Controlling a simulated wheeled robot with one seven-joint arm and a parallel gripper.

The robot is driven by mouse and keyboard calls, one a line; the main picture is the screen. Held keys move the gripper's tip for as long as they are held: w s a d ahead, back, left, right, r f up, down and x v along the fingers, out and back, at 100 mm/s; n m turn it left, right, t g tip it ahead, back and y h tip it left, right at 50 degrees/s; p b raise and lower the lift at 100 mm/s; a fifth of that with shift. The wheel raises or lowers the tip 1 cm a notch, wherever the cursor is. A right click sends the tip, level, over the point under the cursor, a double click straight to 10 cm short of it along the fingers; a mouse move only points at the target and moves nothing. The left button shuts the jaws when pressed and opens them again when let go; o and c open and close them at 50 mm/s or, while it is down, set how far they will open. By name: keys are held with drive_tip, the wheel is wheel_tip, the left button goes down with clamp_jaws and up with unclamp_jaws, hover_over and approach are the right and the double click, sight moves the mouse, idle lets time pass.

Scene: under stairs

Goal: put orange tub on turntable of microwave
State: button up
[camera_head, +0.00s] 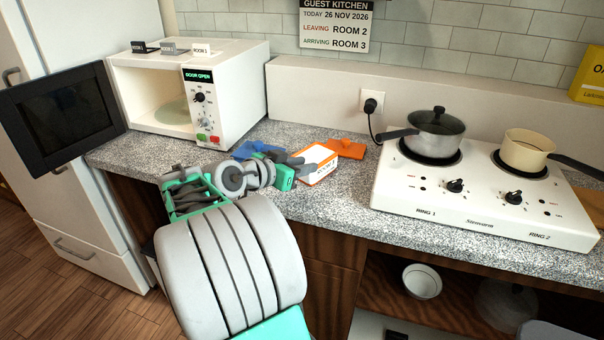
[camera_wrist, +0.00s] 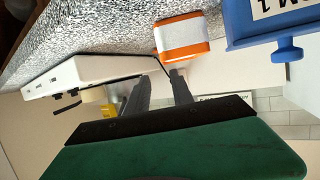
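The orange tub (camera_head: 318,166), with a white label and orange edges, is on the counter right of the microwave. It also shows in the wrist view (camera_wrist: 182,40), just beyond my fingertips. The microwave (camera_head: 227,116) has its door swung open to the left; its display reads "DOOR OPEN". The pale turntable (camera_head: 172,114) shows inside, empty. My gripper (camera_head: 303,166) is low over the counter at the tub's left side. In the wrist view, its two fingers (camera_wrist: 160,84) are apart with nothing between them. I cannot tell whether a finger touches the tub.
A flat orange piece with a knob (camera_head: 345,149) lies behind the tub. A blue container (camera_head: 252,149) is by the microwave, partly hidden by my arm. A hob (camera_head: 480,198) with two pans stands right. The open door (camera_head: 62,122) juts out left. Counter before the hob is clear.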

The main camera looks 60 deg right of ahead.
sight(326, 160)
drive_tip(key=x, duration=0.5)
drive_tip(key=shift+s+d+p, duration=0.15)
drive_tip(key=shift+s+p, duration=0.05)
drive_tip(key=shift+p, duration=0.1)
drive_tip(key=x, duration=0.3)
drive_tip(key=w+x, duration=0.1)
drive_tip(key=x, duration=0.1)
drive_tip(key=shift+s+d+f+p, duration=0.1)
drive_tip(key=shift+d+f+p, duration=0.1)
drive_tip(key=shift+d+p, duration=0.25)
drive_tip(key=shift+c, duration=0.2)
clamp_jaws()
drive_tip(key=shift+r, duration=0.1)
